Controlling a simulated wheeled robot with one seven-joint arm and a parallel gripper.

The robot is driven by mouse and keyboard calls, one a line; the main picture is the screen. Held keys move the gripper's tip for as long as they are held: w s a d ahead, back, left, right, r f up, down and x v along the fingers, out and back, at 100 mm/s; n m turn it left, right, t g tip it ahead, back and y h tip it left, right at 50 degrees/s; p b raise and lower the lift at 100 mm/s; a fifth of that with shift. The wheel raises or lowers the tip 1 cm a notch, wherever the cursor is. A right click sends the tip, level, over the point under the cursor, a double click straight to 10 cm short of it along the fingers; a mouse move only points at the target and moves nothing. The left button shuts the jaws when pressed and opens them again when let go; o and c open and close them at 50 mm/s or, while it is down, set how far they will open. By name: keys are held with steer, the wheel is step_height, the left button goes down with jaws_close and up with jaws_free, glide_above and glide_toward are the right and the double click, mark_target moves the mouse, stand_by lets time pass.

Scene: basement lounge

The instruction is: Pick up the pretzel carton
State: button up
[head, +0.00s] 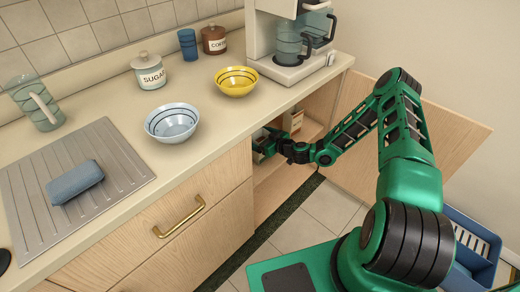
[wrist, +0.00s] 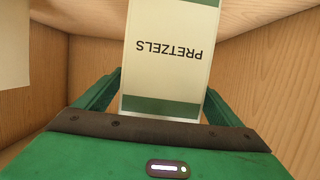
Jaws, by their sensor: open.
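The pretzel carton (wrist: 172,55) is cream with green bands and the word PRETZELS, which reads upside down in the wrist view. It stands inside the wooden cabinet. My gripper (wrist: 163,88) is open, with one green finger on each side of the carton's near end. I cannot tell whether either finger touches it. In the head view my gripper (head: 268,146) reaches into the open cabinet under the counter, and the carton cannot be clearly made out there.
Wooden cabinet walls (wrist: 270,75) close in around my gripper. A pale item (wrist: 14,45) is at the left of the wrist view. Another box (head: 292,120) sits in the cabinet. The open door (head: 435,125) is right of my arm; a blue crate (head: 470,245) stands on the floor.

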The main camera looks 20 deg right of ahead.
steer(key=shift+w+a+f, duration=0.15)
steer(key=shift+w+a, duration=0.1)
steer(key=shift+w, duration=0.2)
steer(key=c, duration=1.5)
steer(key=shift+c, duration=0.2)
